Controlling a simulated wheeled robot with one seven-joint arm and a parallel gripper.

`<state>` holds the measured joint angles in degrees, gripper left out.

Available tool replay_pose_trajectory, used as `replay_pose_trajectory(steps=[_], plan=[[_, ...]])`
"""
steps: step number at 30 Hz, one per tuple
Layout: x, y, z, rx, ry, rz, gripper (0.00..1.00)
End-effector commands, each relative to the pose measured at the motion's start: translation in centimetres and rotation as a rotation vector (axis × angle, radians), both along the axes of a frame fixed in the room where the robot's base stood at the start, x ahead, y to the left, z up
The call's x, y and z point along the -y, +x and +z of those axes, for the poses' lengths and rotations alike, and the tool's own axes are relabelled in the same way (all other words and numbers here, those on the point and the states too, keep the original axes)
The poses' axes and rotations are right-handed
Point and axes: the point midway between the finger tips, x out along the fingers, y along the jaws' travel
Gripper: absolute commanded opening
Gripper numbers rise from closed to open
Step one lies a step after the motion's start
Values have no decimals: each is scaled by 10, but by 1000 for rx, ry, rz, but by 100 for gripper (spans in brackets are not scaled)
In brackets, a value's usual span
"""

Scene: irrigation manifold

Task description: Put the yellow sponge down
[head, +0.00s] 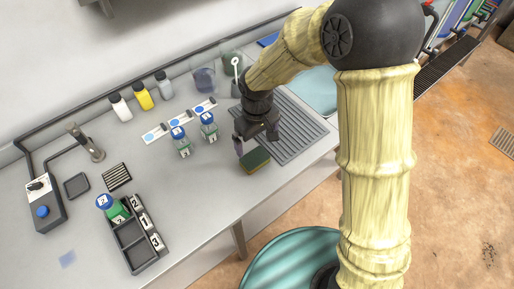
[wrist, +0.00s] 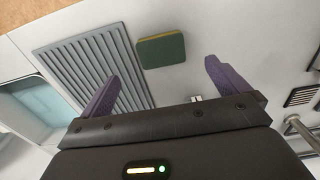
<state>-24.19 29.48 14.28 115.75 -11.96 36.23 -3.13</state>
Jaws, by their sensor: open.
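The sponge (head: 255,161) is yellow with a dark green top and lies flat on the grey counter, just in front of the ribbed drainboard. In the wrist view its green face (wrist: 161,50) shows, with a thin yellow edge along the top. My gripper (head: 248,146) is just above and behind the sponge in the head view. In the wrist view its two purple fingers (wrist: 160,80) are spread wide with nothing between them, and the sponge lies beyond the fingertips, apart from them.
The ribbed drainboard (head: 290,128) and a sink (head: 318,92) lie to the right. Blue-capped bottles (head: 208,127) stand left of the gripper. A dark tray (head: 132,243) with a green bottle is at the front left. The counter between tray and sponge is clear.

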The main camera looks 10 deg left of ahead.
Motion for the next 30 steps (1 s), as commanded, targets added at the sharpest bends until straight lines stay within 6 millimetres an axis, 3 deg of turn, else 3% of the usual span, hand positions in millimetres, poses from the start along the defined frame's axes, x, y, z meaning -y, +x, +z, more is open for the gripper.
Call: replay_pose_trajectory(steps=[6, 30], plan=[[0, 0, 16, 0, 0, 0, 100], [5, 1, 17, 1, 0, -12, 100]])
